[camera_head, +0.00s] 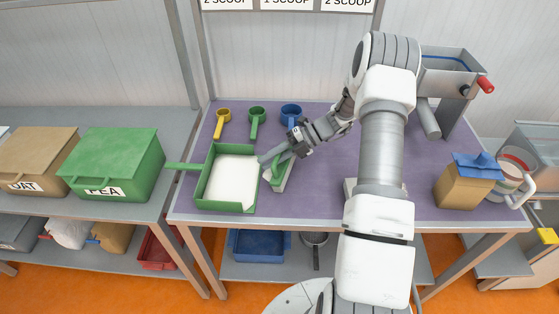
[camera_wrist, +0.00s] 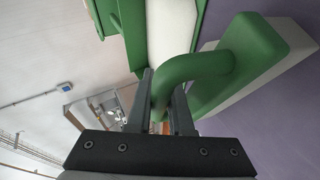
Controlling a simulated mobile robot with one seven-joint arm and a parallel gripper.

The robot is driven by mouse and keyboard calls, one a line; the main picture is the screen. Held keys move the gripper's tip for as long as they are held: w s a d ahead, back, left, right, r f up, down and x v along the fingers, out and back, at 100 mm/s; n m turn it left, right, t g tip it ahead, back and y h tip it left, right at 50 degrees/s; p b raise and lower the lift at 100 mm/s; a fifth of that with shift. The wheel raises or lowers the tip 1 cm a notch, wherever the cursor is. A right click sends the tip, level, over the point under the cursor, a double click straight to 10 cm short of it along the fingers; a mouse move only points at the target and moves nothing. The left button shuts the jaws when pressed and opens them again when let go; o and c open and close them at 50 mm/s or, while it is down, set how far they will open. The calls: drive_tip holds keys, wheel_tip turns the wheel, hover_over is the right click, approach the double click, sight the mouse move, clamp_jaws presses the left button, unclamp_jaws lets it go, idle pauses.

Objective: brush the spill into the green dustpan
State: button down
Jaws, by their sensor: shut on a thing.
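The green dustpan (camera_head: 224,206) lies on the purple mat, its handle pointing left over the table edge. White matter (camera_head: 232,178) covers its floor; it looks like the spill. My gripper (camera_head: 267,158) is just right of the pan, shut on the curved handle of a green brush (camera_head: 279,171) with pale bristles. In the wrist view the fingers (camera_wrist: 163,98) clasp the handle of the brush (camera_wrist: 262,62), and the dustpan's green wall (camera_wrist: 132,35) is beside it. I cannot tell whether brush and pan touch. I see no spill on the mat, though my arm hides part of it.
Yellow (camera_head: 223,114), green (camera_head: 257,113) and blue (camera_head: 291,112) scoops lie behind the dustpan. A green PEA bin (camera_head: 115,160) stands left. A grey machine with a red knob (camera_head: 450,70) is at back right, a brown bag with a blue top (camera_head: 468,185) at front right.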

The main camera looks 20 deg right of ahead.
drive_tip(key=a, duration=0.1)
drive_tip(key=w+a, duration=0.1)
drive_tip(key=a, duration=0.1)
drive_tip(key=shift+w+a+p, duration=0.15)
drive_tip(key=shift+w+p, duration=0.1)
drive_tip(key=shift+p, duration=0.15)
drive_tip(key=shift+w+a, duration=0.35)
drive_tip(key=shift+a, duration=0.4)
drive_tip(key=r+p, duration=0.3)
drive_tip(key=shift+s+d, duration=0.1)
drive_tip(key=shift+d, duration=0.2)
drive_tip(key=shift+s+d+r+p, duration=0.1)
drive_tip(key=shift+d+r+p, duration=0.1)
drive_tip(key=shift+r+p, duration=0.65)
